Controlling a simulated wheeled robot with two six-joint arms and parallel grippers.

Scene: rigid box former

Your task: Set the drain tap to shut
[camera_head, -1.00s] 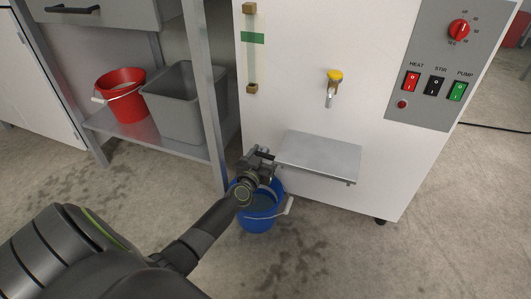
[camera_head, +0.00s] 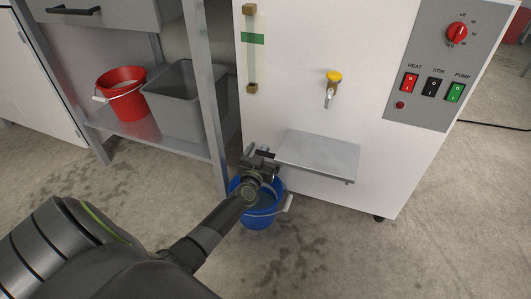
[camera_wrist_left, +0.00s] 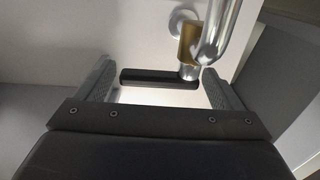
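The drain tap shows in the left wrist view as a brass body (camera_wrist_left: 190,45) on a curved steel pipe, with a black lever handle (camera_wrist_left: 158,77) reaching left, crosswise in the picture. My left gripper (camera_wrist_left: 160,72) is open, with one finger near the lever's free end and the other beside the tap body. Whether either finger touches is hard to tell. In the head view my left gripper (camera_head: 262,157) is at the machine's lower left, above the blue bucket (camera_head: 262,212), and hides the drain tap. My right gripper is not in view.
A metal shelf plate (camera_head: 318,157) sticks out from the machine just right of the gripper. A yellow-topped tap (camera_head: 333,78) is above it. A steel rack post (camera_head: 210,100) stands close on the left, with a grey bin (camera_head: 185,105) and red bucket (camera_head: 124,98) behind.

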